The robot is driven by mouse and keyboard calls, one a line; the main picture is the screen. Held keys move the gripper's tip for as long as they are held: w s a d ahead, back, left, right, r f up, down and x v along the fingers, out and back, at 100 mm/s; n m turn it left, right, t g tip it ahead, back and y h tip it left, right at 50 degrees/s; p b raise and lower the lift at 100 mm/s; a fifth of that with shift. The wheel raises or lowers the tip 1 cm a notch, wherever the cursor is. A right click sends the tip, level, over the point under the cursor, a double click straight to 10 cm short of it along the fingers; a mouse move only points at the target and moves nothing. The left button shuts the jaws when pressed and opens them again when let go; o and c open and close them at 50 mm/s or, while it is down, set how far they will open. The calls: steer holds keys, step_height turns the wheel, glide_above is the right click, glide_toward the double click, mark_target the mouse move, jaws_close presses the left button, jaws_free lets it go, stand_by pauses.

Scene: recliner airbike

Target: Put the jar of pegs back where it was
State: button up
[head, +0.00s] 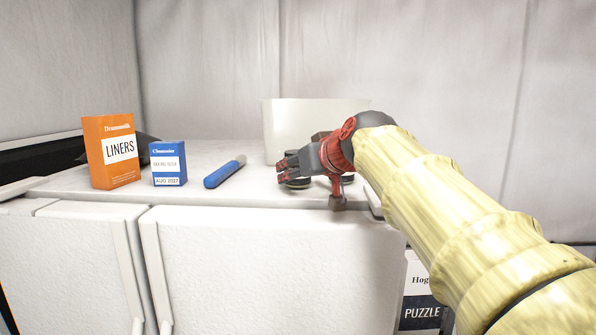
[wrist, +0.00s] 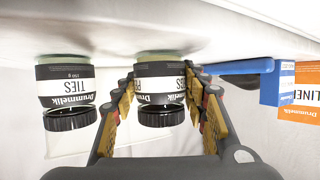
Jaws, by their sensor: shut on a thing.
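The jar of pegs (wrist: 160,84) has a black lid and a dark and white label, only partly readable. In the wrist view, which is upside down, it stands upright between the fingers of my gripper (wrist: 161,92), and its base appears to be at the white top. My gripper is shut on it. In the head view my gripper (head: 287,171) is over the right part of the white top, and it hides most of the jar. A similar jar labelled TIES (wrist: 66,88) stands upright beside it, apart from the fingers.
A pale bin (head: 305,118) stands behind my gripper on the white top (head: 110,198). A PUZZLE box (head: 420,300) is low at right.

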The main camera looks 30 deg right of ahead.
steer(key=o, duration=0.9)
steer(key=shift+f, duration=0.15)
steer(key=o, duration=0.4)
steer(key=shift+o, duration=0.4)
steer(key=shift+s+r, duration=0.3)
steer(key=b+v, duration=0.2)
steer(key=v, duration=0.9)
steer(key=shift+s+a, duration=0.1)
steer(key=shift+s, duration=0.1)
